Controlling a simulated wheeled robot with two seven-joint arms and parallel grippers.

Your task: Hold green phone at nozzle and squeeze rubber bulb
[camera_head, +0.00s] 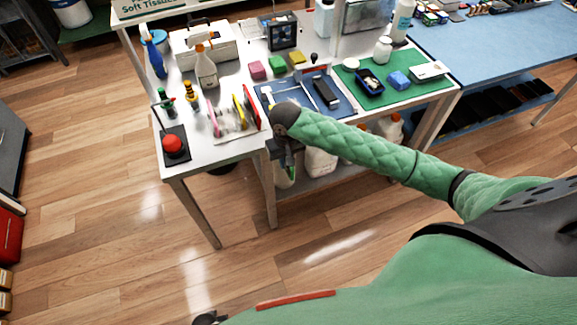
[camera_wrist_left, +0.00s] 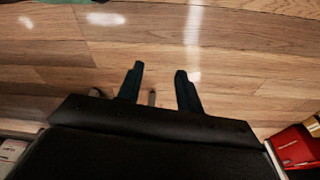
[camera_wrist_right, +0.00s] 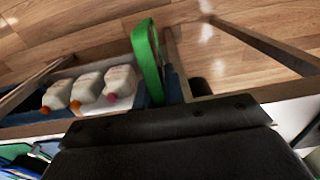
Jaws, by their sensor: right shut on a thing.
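The green phone (camera_wrist_right: 148,62) is gripped between the fingers of my right gripper (camera_wrist_right: 162,75), seen nearly edge-on in the right wrist view. In the head view, my right gripper (camera_head: 287,155) hangs at the front edge of the table, and the phone is mostly hidden there. The red rubber bulb (camera_head: 173,145) sits on a black base at the table's front left corner. A thin upright (camera_head: 158,115), perhaps the nozzle, rises behind it. My left gripper (camera_wrist_left: 160,88) is open and empty above the bare floor, apart from the table.
A rack (camera_head: 228,122) of upright pink, yellow and red phones stands right of the bulb. A blue tray (camera_head: 285,92) holds a black phone (camera_head: 326,92). A spray bottle (camera_head: 205,68) stands farther back. White jugs (camera_wrist_right: 90,88) sit on the shelf below.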

